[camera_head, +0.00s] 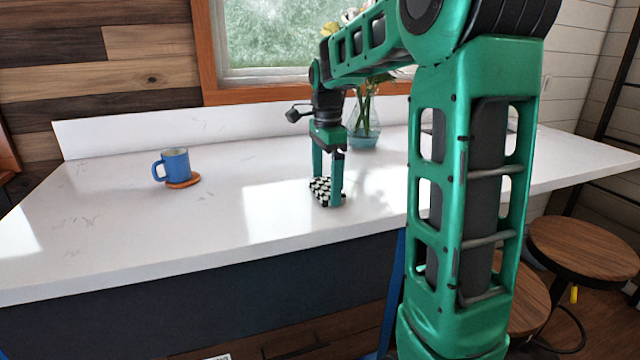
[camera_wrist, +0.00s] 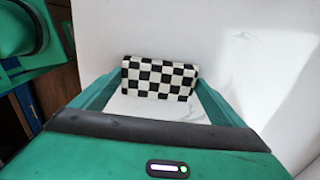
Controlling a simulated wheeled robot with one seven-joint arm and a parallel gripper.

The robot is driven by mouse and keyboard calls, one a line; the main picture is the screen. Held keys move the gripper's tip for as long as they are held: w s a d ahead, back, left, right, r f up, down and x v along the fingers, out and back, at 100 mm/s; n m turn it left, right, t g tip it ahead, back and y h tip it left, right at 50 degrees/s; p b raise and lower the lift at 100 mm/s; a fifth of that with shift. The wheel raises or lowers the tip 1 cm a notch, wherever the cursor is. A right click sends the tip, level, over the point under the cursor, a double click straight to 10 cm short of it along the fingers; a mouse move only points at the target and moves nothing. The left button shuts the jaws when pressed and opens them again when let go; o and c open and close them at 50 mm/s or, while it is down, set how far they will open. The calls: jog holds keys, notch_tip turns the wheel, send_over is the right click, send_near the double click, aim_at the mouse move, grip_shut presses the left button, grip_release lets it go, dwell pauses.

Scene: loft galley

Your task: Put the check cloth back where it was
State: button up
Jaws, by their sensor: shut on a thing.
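The check cloth (camera_head: 320,188) is black and white and looks folded into a small block. It is at the counter top, near the middle of the counter's front half. My gripper (camera_head: 328,192) points down and is shut on the cloth, one finger at each side. In the wrist view the cloth (camera_wrist: 160,79) spans the gap between the fingertips. Whether it rests on the counter or hangs just above it, I cannot tell.
A blue mug (camera_head: 175,165) stands on an orange-brown coaster (camera_head: 183,182) at the left. A glass vase (camera_head: 364,128) with flowers stands behind my gripper. The white counter (camera_head: 130,235) is clear between mug and gripper. Wooden stools (camera_head: 583,247) stand at the right.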

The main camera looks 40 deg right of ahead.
aim_at(326, 186)
jog(key=o, duration=0.7)
notch_tip(326, 186, up, 12)
jog(key=shift+r, duration=0.1)
dwell(0.5)
